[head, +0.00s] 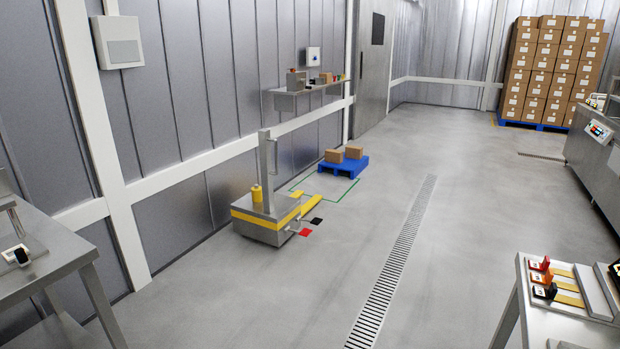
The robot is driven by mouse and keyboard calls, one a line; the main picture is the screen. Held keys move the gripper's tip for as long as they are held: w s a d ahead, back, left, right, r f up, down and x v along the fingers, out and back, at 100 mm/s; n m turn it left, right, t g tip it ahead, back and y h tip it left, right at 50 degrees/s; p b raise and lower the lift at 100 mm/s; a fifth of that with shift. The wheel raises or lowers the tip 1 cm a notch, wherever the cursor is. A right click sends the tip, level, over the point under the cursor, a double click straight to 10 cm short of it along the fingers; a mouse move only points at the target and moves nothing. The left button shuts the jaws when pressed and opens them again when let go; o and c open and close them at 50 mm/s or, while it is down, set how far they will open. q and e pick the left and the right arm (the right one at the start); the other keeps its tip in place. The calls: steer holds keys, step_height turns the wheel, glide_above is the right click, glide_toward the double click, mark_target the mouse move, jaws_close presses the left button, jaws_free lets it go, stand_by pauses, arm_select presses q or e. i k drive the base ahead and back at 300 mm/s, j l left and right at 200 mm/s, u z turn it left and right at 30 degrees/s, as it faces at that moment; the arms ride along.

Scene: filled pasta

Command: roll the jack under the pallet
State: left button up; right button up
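The jack (266,219) stands on the floor by the left wall. It has a grey and yellow body, an upright grey handle post (266,165) and a yellow cylinder on top. Its yellow forks (309,204) point away toward the blue pallet (343,167). The pallet lies flat on the floor beyond the fork tips and bears two cardboard boxes (344,154). A gap of bare floor shows between forks and pallet. A red pedal (305,232) and a black pedal (316,220) stick out at the jack's right side. Neither of my grippers is in view.
Green lines (334,202) mark the floor around the pallet. A drain grate (398,255) runs along the floor to the right. Steel tables stand at the left (60,250) and lower right (530,305). A tall box stack (550,70) stands far back. The middle floor is clear.

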mark_target(262, 214)
steer(key=i+j+z, duration=0.1)
steer(key=i+j, duration=0.15)
steer(key=i, duration=0.3)
steer(key=i+j, duration=0.3)
steer(key=i, duration=0.2)
steer(key=i+j+z, duration=0.15)
steer(key=i, duration=0.4)
steer(key=j, duration=0.1)
